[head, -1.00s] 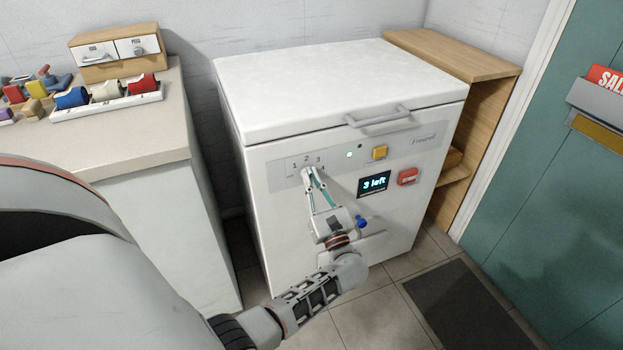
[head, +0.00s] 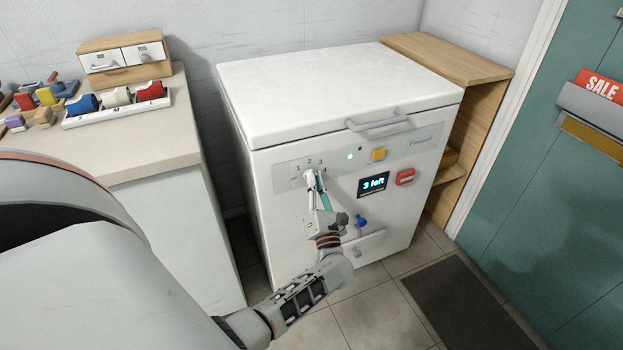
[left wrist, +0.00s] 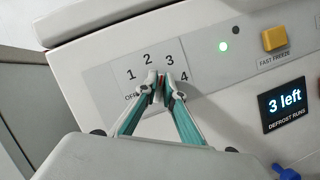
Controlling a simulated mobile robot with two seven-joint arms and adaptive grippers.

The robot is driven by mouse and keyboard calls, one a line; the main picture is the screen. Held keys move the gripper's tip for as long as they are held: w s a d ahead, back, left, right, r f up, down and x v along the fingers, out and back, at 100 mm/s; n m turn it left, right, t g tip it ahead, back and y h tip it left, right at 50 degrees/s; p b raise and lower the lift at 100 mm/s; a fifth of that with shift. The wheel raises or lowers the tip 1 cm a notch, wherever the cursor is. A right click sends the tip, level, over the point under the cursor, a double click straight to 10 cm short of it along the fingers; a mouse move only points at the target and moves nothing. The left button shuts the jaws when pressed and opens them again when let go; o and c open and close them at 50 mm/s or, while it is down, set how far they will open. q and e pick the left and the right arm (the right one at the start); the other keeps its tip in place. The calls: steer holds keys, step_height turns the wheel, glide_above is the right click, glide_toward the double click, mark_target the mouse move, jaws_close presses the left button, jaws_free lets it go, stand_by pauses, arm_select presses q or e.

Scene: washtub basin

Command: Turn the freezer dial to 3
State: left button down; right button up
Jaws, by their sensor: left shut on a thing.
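The white chest freezer (head: 290,217) stands against the back wall with its lid closed. Its dial plate (head: 287,171) is at the left of the front panel, and it also shows in the left wrist view (left wrist: 119,82) with OFF, 1, 2, 3 and 4 around the dial. My left gripper (head: 312,174) is at the plate, shut on the dial. In the left wrist view the fingertips (left wrist: 161,84) cover nearly all of the dial; a small red mark shows between them, near the 2 and 3. The exact setting is hard to tell. My right gripper is not in view.
Right of the dial are a green light (head: 350,156), a yellow fast freeze button (head: 378,154), a display reading "3 left" (head: 373,184), a red switch (head: 405,177) and a blue knob (head: 361,221). A counter (head: 150,155) stands left, a wooden shelf (head: 470,60) right.

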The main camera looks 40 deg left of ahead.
arm_select(q)
steer(key=m+t+h+p, duration=0.1)
steer(key=m, duration=0.2)
steer(key=shift+d+f+m+h+p, duration=0.1)
steer(key=shift+m+h+p, duration=0.25)
steer(key=shift+m+h, duration=0.05)
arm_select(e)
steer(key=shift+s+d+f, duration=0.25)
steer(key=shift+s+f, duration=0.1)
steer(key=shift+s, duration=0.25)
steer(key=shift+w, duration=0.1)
arm_select(q)
steer(key=c, duration=2.2)
jaws_free()
steer(key=shift+o, duration=0.2)
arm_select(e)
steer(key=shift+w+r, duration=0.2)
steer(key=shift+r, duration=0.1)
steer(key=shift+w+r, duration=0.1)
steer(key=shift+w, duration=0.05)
arm_select(q)
steer(key=v, duration=1.2)
